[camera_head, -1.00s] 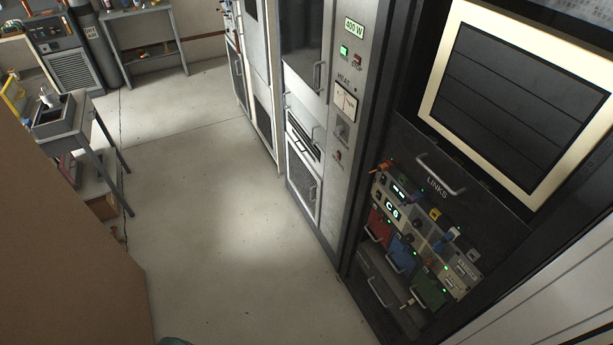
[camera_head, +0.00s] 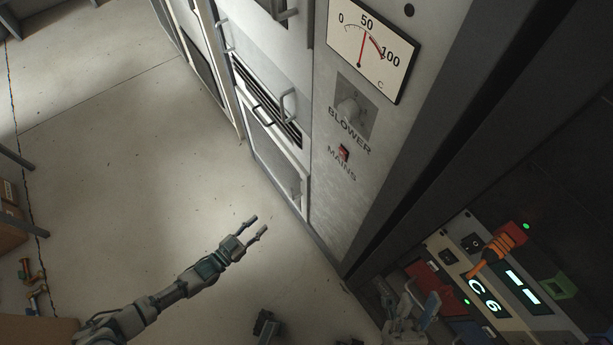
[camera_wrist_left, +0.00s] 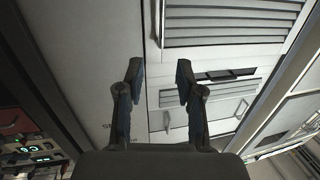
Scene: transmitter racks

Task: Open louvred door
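My left gripper (camera_head: 257,226) is open and empty, in front of the cabinet and apart from the door. Its two spread fingers also show in the wrist view (camera_wrist_left: 157,85). My right gripper (camera_head: 416,302) seems to be the grey shape at lower right; its fingers are unclear.
A grey panel with a dial (camera_head: 371,47), a blower knob (camera_head: 350,112) and a red mains switch (camera_head: 344,153) stands right of the louvred door. A module with lit displays (camera_head: 487,297) and an orange plug is at lower right.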

